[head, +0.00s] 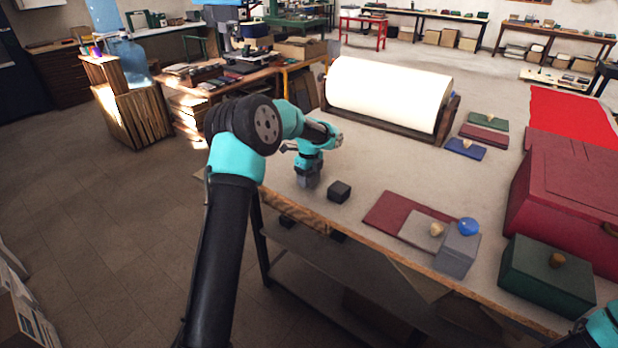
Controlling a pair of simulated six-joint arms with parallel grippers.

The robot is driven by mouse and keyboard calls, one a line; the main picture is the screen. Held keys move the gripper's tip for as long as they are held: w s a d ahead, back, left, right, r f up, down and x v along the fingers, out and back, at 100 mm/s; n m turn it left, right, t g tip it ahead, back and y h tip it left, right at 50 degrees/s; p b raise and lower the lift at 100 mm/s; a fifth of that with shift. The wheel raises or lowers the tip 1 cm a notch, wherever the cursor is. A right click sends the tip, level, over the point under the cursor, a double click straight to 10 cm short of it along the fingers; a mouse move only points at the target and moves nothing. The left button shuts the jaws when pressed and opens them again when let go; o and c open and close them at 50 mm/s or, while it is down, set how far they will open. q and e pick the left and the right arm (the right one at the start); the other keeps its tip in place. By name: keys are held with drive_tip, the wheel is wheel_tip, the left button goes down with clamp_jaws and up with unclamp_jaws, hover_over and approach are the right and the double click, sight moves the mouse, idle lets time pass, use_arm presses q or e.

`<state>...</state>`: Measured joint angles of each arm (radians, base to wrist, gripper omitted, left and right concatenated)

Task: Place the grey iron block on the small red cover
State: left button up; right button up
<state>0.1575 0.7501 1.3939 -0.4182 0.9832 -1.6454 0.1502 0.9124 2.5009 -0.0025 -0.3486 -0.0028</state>
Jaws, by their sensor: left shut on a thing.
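My left gripper (308,180) points down at the left edge of the worktable, shut on a grey block (307,182), mostly hidden by the fingers. I cannot tell whether the block touches the tabletop. A dark block (339,191) sits on the table just right of it. A flat dark red cover (483,137) lies at the back right, between a green cover (488,121) and a blue cover (466,149). Another flat dark red piece (386,212) lies near the front edge, partly under a grey cover (410,231).
A large cream roll (390,96) in a dark cradle stands at the back. The table's middle is clear.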

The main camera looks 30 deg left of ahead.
use_arm(q)
drive_tip(key=shift+f, duration=0.25)
drive_tip(key=o, duration=1.5)
drive_tip(key=shift+f, duration=0.1)
drive_tip(key=shift+o, duration=0.2)
wheel_tip(320, 180, up, 17)
drive_tip(key=shift+w+d+r, duration=0.2)
drive_tip(key=shift+o, duration=0.4)
